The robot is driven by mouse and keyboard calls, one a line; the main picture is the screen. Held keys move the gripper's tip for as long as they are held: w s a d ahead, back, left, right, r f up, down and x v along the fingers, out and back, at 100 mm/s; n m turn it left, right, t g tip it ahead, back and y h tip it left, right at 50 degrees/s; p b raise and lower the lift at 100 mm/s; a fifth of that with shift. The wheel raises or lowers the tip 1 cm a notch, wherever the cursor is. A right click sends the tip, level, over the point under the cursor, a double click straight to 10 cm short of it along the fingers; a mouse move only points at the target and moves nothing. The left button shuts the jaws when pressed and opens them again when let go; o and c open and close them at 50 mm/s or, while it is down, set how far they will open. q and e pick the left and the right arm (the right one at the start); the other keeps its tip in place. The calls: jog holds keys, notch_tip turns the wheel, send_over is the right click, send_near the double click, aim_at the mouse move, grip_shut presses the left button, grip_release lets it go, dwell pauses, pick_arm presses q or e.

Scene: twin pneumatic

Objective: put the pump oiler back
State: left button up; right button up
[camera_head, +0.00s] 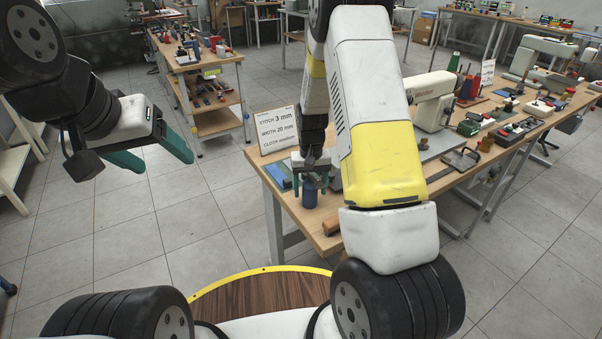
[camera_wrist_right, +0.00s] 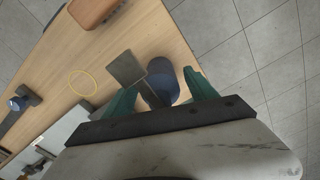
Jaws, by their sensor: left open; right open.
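A small blue can (camera_head: 309,195), which looks like the pump oiler, stands on the wooden table near its front left corner. My right gripper (camera_head: 311,183) is open right over it, pointing down. In the right wrist view the blue can (camera_wrist_right: 163,76) lies between the two teal fingers, with gaps showing, and a dark grey part runs down across it. A grey square plate (camera_wrist_right: 126,68) is beside it; I cannot tell whether it belongs to the can. My left gripper (camera_head: 167,163) is open and empty, out over the floor at the left.
A card with printed text (camera_head: 276,130) stands at the table's left end. A yellow ring (camera_wrist_right: 83,82) and an orange-brown block (camera_wrist_right: 92,10) lie on the table. A sewing machine (camera_head: 434,100) and several small items stand further along. My right arm hides part of the tabletop.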

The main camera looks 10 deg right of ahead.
notch_tip(320, 180, up, 12)
jog(key=shift+f, duration=0.25)
jog(key=s+a+r+t+y, duration=0.2)
jog(key=s+r+t, duration=0.2)
jog(key=s+r, duration=1.35)
jog(key=s+r+n+t, duration=0.1)
jog(key=s+r+t, duration=0.1)
jog(key=s, duration=0.4)
jog(key=shift+s+r, duration=0.4)
jog(key=shift+r, duration=0.15)
jog(key=shift+a, duration=0.1)
